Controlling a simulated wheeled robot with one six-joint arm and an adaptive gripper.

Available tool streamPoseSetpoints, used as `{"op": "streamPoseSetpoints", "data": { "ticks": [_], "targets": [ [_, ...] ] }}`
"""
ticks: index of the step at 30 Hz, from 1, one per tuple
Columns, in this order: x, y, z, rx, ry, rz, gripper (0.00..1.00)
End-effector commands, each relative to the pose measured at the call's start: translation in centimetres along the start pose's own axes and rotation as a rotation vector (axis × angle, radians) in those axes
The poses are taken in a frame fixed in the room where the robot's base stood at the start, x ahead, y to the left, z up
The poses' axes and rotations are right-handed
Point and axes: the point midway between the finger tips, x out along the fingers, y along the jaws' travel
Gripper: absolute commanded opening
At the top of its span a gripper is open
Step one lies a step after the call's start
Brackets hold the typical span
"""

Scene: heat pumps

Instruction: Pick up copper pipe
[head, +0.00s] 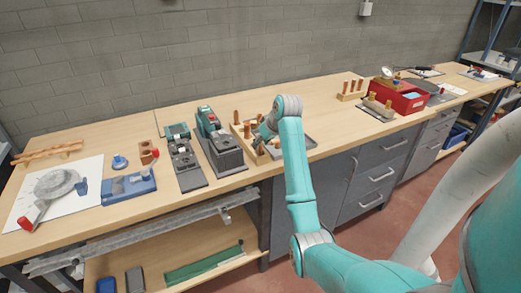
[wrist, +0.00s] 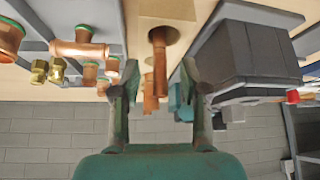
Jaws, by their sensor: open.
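In the wrist view, which looks upside down, a copper pipe (wrist: 158,62) stands in a hole of a light wooden block (wrist: 188,14). My gripper (wrist: 160,80) is open, with one finger on each side of this pipe and a gap visible at both sides. More copper pipe shows behind it, partly hidden. In the head view the wooden block (head: 259,159) is on the bench with copper pipes (head: 247,130) upright in it. My wrist is over its right side, and my fingers are hard to make out there.
A grey tray (head: 306,143) of copper and brass fittings (wrist: 80,48) lies right of the block. A dark grey machine (head: 225,150) stands close on its left. Another pipe block (head: 350,96) and a red toolbox (head: 410,102) are farther right. Bare bench lies between.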

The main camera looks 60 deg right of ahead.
Motion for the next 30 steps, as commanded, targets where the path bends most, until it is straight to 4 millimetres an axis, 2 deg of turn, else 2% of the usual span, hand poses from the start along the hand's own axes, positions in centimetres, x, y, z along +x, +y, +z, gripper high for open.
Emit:
{"op": "streamPoseSetpoints", "data": {
  "ticks": [4,12,17,18,30],
  "targets": [
    [1.42,-0.02,0.07,0.0,-0.002,-0.001,0.44],
    [1.63,-0.01,0.03,0.0,0.0,0.001,0.44],
    [1.61,0.0,0.03,0.0,0.0,0.001,0.04],
    [1.61,0.0,0.02,0.0,0.0,0.001,0.0],
    [1.22,0.01,-0.25,-0.001,0.001,0.001,0.0]
  ]
}}
